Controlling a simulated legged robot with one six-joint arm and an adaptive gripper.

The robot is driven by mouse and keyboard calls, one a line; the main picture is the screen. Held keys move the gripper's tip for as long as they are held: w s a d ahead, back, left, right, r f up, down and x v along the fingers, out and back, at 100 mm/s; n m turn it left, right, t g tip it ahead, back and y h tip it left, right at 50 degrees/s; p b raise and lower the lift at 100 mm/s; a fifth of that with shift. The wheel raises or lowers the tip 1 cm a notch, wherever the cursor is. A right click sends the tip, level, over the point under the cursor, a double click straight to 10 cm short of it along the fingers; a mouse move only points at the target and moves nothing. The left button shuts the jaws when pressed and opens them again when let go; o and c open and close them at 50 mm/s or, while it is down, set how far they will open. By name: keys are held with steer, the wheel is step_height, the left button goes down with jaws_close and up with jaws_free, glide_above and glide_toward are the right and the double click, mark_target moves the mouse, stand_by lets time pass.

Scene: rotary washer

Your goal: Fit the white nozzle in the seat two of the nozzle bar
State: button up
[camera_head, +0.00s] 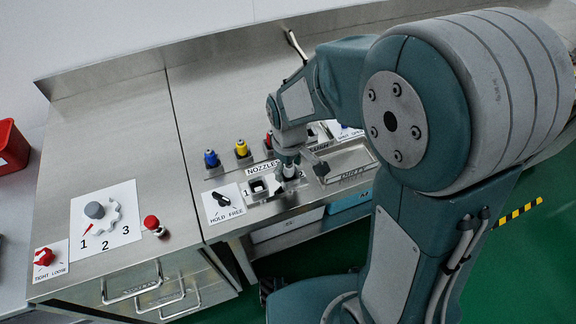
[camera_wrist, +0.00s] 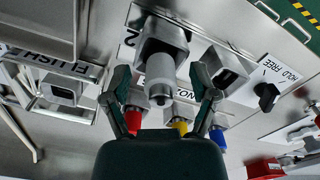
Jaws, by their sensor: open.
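The white nozzle (camera_wrist: 160,72) stands at the square metal seat two (camera_wrist: 162,34), marked 2, in the wrist view. Its upper end meets the seat opening; how deep it sits I cannot tell. My gripper (camera_wrist: 161,84) is open, with one finger on each side of the nozzle and visible gaps. In the head view my gripper (camera_head: 288,156) points down at the nozzle bar, and the white nozzle (camera_head: 289,171) shows just below it. Seat one (camera_wrist: 228,71) is beside seat two and looks empty; it also shows in the head view (camera_head: 258,187).
Red (camera_wrist: 133,121), yellow (camera_head: 241,148) and blue (camera_head: 211,158) nozzles stand behind the bar. A black HOLD/FREE switch (camera_wrist: 267,95) is beside seat one. A metal tray (camera_head: 347,160) lies right of the bar. A grey dial (camera_head: 94,210) and red button (camera_head: 152,223) are left.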

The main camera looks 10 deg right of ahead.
step_height(320, 180, up, 12)
steer(key=shift+f, duration=0.1)
stand_by(0.4)
steer(key=s+d+r+m+t, duration=0.5)
steer(key=s+d+r+m, duration=0.2)
steer(key=s+d, duration=0.3)
steer(key=s+m, duration=0.1)
steer(key=s, duration=0.1)
steer(key=shift+s+d+m+t, duration=0.3)
steer(key=shift+s+d, duration=0.05)
steer(key=shift+d, duration=0.05)
